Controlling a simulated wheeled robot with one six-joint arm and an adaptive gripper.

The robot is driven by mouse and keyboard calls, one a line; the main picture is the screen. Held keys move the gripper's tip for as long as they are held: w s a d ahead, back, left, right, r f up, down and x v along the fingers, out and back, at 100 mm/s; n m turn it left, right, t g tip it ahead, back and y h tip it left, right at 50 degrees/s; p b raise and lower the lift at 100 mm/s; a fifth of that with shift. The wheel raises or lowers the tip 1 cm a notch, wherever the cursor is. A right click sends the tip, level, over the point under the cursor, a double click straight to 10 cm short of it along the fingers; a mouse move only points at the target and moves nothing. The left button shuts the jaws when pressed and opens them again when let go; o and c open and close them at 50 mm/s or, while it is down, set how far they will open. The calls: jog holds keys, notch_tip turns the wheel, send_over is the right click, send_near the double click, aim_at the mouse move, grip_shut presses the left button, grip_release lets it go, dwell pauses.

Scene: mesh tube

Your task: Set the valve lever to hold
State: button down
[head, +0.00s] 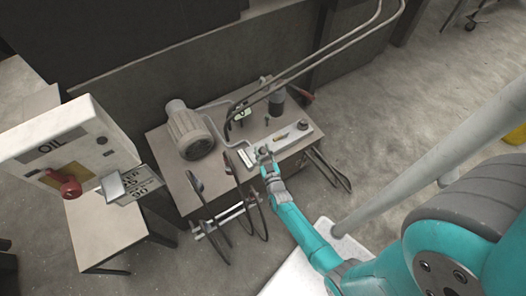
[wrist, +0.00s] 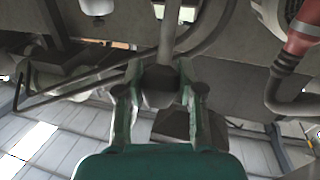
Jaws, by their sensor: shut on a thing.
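The valve lever shows in the wrist view as a grey rod with a dark knob (wrist: 160,88) at its end. My gripper (wrist: 160,80) has one finger on each side of this knob and is shut on it. The rod runs up from the knob toward the machine top. In the head view my gripper (head: 266,165) is at the front edge of the machine table (head: 170,150). The lever is small and mostly hidden by my fingers there. I cannot read any position marks or tell which setting the lever is at.
A grey motor (head: 190,133) stands on the table's left part. Hoses (head: 330,45) arch over the back. A white box marked OIL (head: 60,145), with a red knob (head: 66,184), is at left. Black hoses hang along the front. The floor at right is mostly clear.

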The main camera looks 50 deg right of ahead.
jog(key=w, duration=0.1)
jog(key=w+d+r, duration=0.1)
jog(key=w, duration=0.1)
jog(key=w+r, duration=0.1)
jog(key=shift+w+d, duration=0.3)
jog(key=shift+w, duration=0.5)
jog(key=shift+w+d, duration=0.15)
jog(key=shift+w, duration=0.45)
jog(key=c, duration=0.7)
grip_release()
jog(key=v, duration=1.2)
jog(key=shift+f, duration=0.1)
jog(key=shift+a, duration=0.1)
